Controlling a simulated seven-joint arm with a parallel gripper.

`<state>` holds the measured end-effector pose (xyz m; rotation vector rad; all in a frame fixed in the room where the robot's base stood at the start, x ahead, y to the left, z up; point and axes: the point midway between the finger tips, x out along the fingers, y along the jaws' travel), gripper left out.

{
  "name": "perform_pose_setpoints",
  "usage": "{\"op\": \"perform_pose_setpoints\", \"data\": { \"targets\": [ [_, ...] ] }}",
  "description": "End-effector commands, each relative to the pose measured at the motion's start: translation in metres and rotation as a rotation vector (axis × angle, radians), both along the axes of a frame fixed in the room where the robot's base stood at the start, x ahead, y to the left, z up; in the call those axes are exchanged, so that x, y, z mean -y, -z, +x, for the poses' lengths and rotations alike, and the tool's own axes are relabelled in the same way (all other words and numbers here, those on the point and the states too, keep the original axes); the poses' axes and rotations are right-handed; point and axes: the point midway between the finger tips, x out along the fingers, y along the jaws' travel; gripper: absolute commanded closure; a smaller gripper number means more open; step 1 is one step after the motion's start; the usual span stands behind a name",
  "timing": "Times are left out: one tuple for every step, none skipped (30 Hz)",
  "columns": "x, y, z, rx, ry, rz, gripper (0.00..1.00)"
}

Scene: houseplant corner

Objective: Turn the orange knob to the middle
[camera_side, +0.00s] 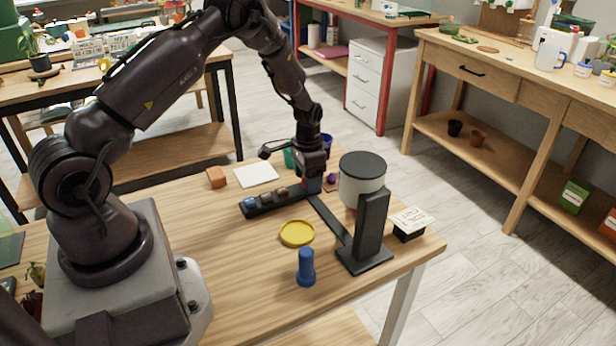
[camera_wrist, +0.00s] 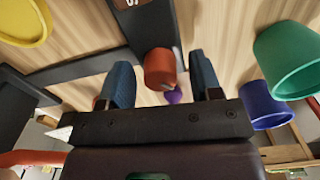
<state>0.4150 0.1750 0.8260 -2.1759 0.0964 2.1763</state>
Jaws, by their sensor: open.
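The orange knob (camera_wrist: 160,66) shows in the wrist view as a short reddish-orange cylinder at the end of a dark panel (camera_wrist: 147,22). My gripper (camera_wrist: 162,84) is open, with one blue finger on each side of the knob. Whether either finger touches it I cannot tell. The knob's setting is not readable. In the side view my gripper (camera_side: 313,184) is low over the far right end of the dark panel (camera_side: 258,211) and hides the knob there. Blue, grey and brown pieces sit along the panel's visible part.
A black stand (camera_side: 371,225) with a pale, dark-topped cylinder (camera_side: 362,184) stands right of my gripper. A yellow dish (camera_side: 297,234) and blue peg (camera_side: 306,268) are nearer. A green cup (camera_wrist: 285,60), a blue cup (camera_wrist: 262,105) and a purple piece (camera_wrist: 174,96) are close by.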

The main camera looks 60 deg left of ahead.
Motion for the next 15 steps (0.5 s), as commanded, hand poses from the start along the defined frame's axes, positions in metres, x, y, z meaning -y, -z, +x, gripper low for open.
{"op": "perform_pose_setpoints", "data": {
  "targets": [
    [-0.0001, 0.0001, 0.0001, 0.001, 0.000, 0.000, 0.41],
    [0.0000, 0.0001, 0.0002, 0.001, 0.000, 0.000, 0.41],
    [0.0000, -0.0001, 0.0002, 0.001, 0.000, 0.000, 0.41],
    [0.0000, -0.0001, 0.0002, 0.001, 0.000, 0.000, 0.41],
    [0.0000, -0.0001, 0.0002, 0.001, 0.000, 0.000, 0.41],
    [0.0000, -0.0002, 0.0001, 0.001, 0.000, 0.000, 0.48],
    [0.0000, -0.0002, 0.0001, 0.000, 0.000, 0.000, 0.55],
    [0.0000, -0.0003, 0.0001, 0.000, 0.000, 0.000, 0.62],
    [0.0000, -0.0003, 0.0001, 0.000, 0.000, 0.000, 0.71],
    [0.0000, -0.0003, 0.0001, 0.000, 0.000, 0.000, 0.78],
    [0.0000, -0.0003, 0.0001, 0.000, 0.000, 0.000, 0.85],
    [0.0000, -0.0004, 0.0001, 0.000, 0.000, 0.000, 0.91],
    [0.0001, -0.0004, 0.0001, 0.000, 0.000, 0.000, 0.91],
    [0.0001, -0.0004, 0.0001, 0.000, -0.001, 0.000, 0.91],
    [0.0001, -0.0004, 0.0001, 0.000, -0.001, 0.000, 0.91]
  ]
}}
